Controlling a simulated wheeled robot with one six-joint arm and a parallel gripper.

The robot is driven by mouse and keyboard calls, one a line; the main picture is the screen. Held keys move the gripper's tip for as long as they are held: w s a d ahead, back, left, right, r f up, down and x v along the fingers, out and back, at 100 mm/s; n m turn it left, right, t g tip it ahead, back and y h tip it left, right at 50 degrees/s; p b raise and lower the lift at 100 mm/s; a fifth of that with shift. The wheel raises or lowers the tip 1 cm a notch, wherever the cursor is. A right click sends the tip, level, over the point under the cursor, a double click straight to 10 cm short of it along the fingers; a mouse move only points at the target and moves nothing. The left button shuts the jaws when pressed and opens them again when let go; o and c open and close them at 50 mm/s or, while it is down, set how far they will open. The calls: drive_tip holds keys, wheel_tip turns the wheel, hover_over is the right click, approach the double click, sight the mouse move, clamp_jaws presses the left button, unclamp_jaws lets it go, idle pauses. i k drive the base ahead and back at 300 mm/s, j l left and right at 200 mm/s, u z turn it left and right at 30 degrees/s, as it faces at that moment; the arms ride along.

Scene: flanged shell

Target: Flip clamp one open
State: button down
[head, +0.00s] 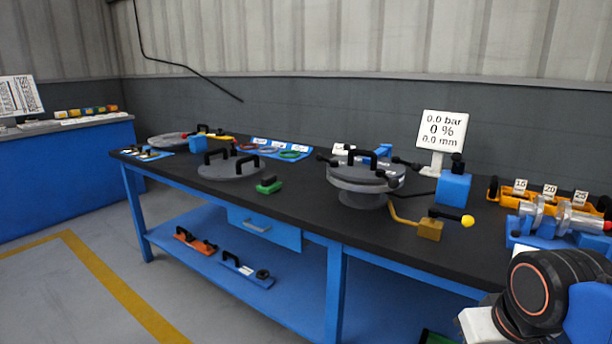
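The flanged shell (352,183) is a round grey vessel with a lid, standing on the black bench right of the middle. Several black-tipped clamp levers (326,160) stick out around its rim, with another lever (404,162) on its right side. I cannot tell which of them is clamp one, nor make out clearly how each clamp is set. A black handle (362,155) stands on the lid. My gripper is out of view; only part of my arm shows at the lower right, apart from the shell.
A display (442,130) reads 0.0 bar, 0 %, 0.0 mm. A yellow-knobbed lever on a brass block (430,229) and a blue block (453,189) stand right of the shell. A grey handled disc (231,170) lies left. Numbered tooling (548,195) crowds the right end. Bare bench shows in front.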

sight(324, 159)
drive_tip(key=i+j+z, duration=0.3)
drive_tip(key=j, duration=0.5)
drive_tip(key=i+j+z, duration=0.25)
drive_tip(key=j, duration=0.6)
drive_tip(key=j+z, duration=0.3)
drive_tip(key=j, duration=0.6)
drive_tip(key=i+j+z, duration=0.1)
drive_tip(key=j+z, duration=0.2)
drive_tip(key=j, duration=0.6)
